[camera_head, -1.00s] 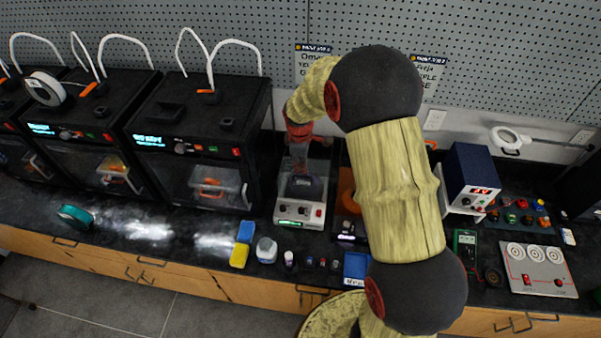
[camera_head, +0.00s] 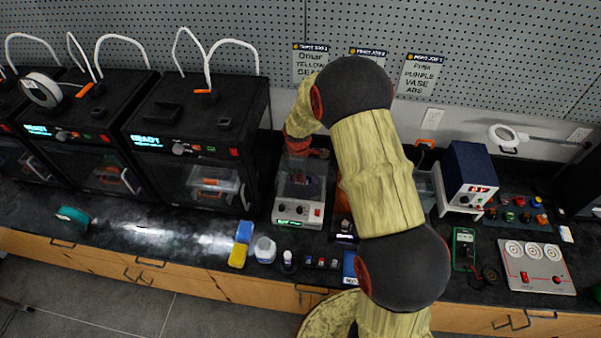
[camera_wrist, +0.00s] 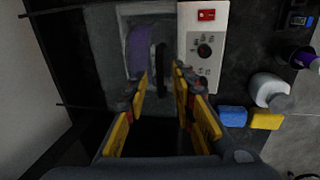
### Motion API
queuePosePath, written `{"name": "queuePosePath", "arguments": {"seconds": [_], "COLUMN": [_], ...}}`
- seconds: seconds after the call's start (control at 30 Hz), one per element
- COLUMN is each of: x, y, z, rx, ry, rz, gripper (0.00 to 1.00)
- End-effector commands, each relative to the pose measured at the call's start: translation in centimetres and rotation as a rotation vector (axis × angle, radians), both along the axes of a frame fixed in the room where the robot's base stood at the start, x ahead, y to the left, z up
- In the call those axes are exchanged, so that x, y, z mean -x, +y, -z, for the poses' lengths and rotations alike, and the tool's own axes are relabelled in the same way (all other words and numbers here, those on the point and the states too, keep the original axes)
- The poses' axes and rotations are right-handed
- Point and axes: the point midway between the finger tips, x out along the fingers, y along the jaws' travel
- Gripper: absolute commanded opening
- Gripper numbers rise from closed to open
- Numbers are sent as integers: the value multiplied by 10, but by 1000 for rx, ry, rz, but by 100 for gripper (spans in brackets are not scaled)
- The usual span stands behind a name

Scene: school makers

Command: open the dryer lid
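The dryer stands on the bench in the head view, with a white front panel (camera_head: 297,212) carrying knobs and a red switch. Its clear greyish lid (camera_head: 308,184) appears down. In the wrist view, the panel (camera_wrist: 205,50) is at the right of the lid (camera_wrist: 108,45), and a purple spool (camera_wrist: 138,48) shows through it. A dark upright handle (camera_wrist: 161,62) stands out by the lid's panel-side edge. My gripper (camera_wrist: 160,82) is open, with its yellow-padded fingers apart and pointing at the handle. I cannot tell whether they touch it. In the head view it is hard to make out over the lid.
Black printers (camera_head: 190,140) stand close at the dryer's left. A yellow block (camera_head: 238,256), a blue block (camera_head: 244,231) and a white container (camera_head: 265,249) lie in front of it. A blue power supply (camera_head: 470,175) stands at right. Pegboard backs the bench.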

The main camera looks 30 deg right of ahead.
Motion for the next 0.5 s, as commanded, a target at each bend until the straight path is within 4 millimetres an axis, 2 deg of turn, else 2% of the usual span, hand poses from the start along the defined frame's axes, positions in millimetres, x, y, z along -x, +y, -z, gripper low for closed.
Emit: {"name": "queuePosePath", "arguments": {"seconds": [0.5], "x": [0], "y": [0], "z": [0], "rx": [0], "ry": [0], "rz": [1], "gripper": [0]}}
